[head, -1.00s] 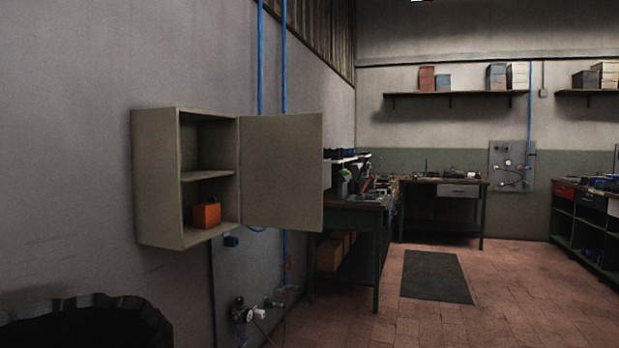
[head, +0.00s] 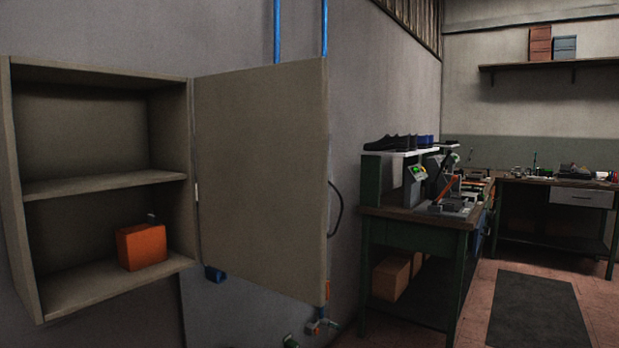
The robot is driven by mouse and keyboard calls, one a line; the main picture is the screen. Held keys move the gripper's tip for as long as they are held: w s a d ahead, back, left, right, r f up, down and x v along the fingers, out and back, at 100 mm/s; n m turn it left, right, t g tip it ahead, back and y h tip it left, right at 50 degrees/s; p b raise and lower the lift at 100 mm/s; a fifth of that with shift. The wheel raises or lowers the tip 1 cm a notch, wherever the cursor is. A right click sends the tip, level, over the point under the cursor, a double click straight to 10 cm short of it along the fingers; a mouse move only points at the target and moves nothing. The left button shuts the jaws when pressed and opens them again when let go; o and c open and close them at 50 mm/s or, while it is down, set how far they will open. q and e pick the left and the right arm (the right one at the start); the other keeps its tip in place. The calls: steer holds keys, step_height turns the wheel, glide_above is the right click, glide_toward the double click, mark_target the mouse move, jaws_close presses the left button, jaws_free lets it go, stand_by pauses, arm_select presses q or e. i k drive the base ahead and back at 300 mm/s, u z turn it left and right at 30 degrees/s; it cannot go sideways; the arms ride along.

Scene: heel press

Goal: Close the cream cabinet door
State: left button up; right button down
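The cream cabinet (head: 100,79) hangs on the wall at the left of the head view, with its front open. Its door (head: 262,175) is hinged on the cabinet's right side and stands wide open, swung out to the right. Inside are two compartments split by a shelf (head: 105,186). An orange box (head: 142,246) sits in the lower compartment; the upper one is empty. Neither of my grippers is in view.
A green workbench (head: 415,222) with a machine and dark shoes on its upper shelf stands right of the door. Blue pipes (head: 277,35) run up the wall behind the door. A dark mat (head: 540,312) lies on the tiled floor at the right.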

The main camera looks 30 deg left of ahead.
mark_target(261, 133)
steer(key=i, duration=2.35)
steer(key=u, duration=3.55)
